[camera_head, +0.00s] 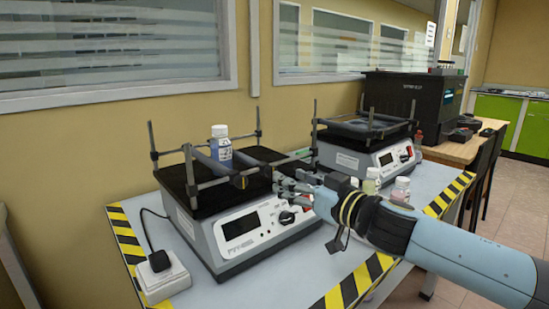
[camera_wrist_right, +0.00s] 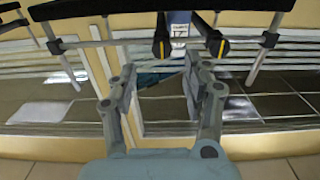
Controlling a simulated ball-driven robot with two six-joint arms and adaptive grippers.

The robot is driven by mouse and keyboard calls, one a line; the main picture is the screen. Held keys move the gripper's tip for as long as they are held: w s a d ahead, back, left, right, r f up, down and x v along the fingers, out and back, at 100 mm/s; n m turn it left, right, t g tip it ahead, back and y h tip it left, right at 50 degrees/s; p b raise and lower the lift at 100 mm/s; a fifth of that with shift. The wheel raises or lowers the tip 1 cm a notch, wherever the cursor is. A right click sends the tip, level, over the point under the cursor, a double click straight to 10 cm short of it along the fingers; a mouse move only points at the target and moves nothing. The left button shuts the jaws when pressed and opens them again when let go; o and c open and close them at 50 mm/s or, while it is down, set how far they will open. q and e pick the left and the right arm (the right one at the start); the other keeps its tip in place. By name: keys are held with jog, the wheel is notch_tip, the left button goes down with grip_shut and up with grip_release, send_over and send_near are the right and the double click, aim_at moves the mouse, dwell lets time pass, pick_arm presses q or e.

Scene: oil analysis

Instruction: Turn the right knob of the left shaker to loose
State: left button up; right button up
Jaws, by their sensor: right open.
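The left shaker (camera_head: 238,228) stands on the near part of the table, with a black platform and clamp bars on top. A black knob with a yellowish face (camera_head: 239,181) shows at its front bar. My right gripper (camera_head: 277,181) is at the right end of this bar, open, with nothing visible between its fingers. In the right wrist view, which looks upside down, two black-and-yellow knobs (camera_wrist_right: 161,42) (camera_wrist_right: 214,40) lie beyond the open fingers (camera_wrist_right: 165,88), apart from them. In the head view the gripper covers the bar's right end, so the right knob cannot be made out. My left gripper is out of view.
A bottle (camera_head: 220,146) stands between the left shaker's bars. A second shaker (camera_head: 365,152) is behind to the right. Small bottles (camera_head: 401,188) stand near my right arm. A white socket block (camera_head: 162,276) with a plug sits at the left table edge.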

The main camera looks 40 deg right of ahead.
aim_at(270, 171)
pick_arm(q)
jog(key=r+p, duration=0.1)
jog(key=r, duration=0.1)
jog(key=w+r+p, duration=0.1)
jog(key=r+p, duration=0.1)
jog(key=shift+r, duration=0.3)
pick_arm(e)
jog(key=w, duration=0.6)
jog(key=shift+a, duration=0.4)
jog(key=shift+w, duration=0.1)
grip_shut()
